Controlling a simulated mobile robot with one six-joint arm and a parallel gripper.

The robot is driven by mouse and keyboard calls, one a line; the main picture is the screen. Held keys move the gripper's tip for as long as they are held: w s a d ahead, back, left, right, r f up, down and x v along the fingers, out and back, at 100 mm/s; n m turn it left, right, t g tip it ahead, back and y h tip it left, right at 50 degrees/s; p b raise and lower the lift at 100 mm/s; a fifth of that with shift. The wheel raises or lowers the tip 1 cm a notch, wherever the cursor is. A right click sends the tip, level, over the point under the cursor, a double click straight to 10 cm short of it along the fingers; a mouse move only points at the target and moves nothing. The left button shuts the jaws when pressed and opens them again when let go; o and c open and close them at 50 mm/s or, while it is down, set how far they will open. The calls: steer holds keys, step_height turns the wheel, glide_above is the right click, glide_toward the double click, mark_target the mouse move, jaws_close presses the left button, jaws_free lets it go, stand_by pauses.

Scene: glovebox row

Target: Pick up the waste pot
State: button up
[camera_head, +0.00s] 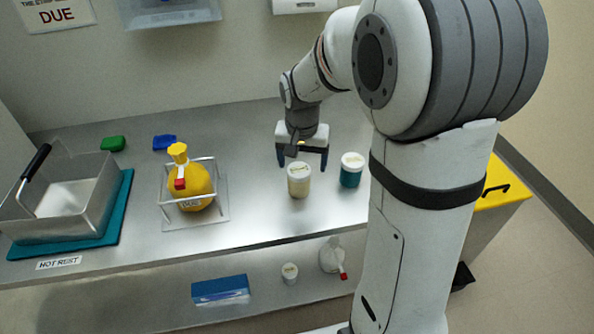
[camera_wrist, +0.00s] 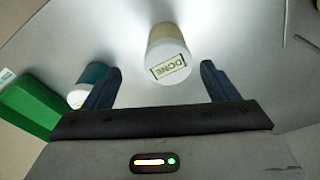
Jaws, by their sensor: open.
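A cream pot with a pale lid (camera_head: 299,180) stands on the steel bench. In the wrist view its lid (camera_wrist: 170,72) carries a label reading DONE. A teal pot with a white lid (camera_head: 350,178) stands to its right; it also shows beside a finger in the wrist view (camera_wrist: 86,84). A small white-lidded pot (camera_head: 289,273) is on the lower shelf. No readable label says waste. My gripper (camera_head: 303,162) is open and empty, pointing down just above and behind the cream pot. In the wrist view the pot lies between and beyond the fingertips.
A metal tray (camera_head: 85,215) rests on a teal mat at the far left. A wash bottle (camera_head: 332,257) and blue box (camera_head: 220,290) are below. A green object (camera_wrist: 30,105) is at the wrist view's left.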

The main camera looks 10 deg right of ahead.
mark_target(299, 179)
steer(key=f, duration=0.2)
steer(key=w+f, duration=0.1)
steer(key=f, duration=0.2)
steer(key=f+b, duration=0.1)
steer(key=f, duration=0.2)
steer(key=shift+w+a+f, duration=0.15)
steer(key=shift+w, duration=0.2)
steer(key=c, duration=1.1)
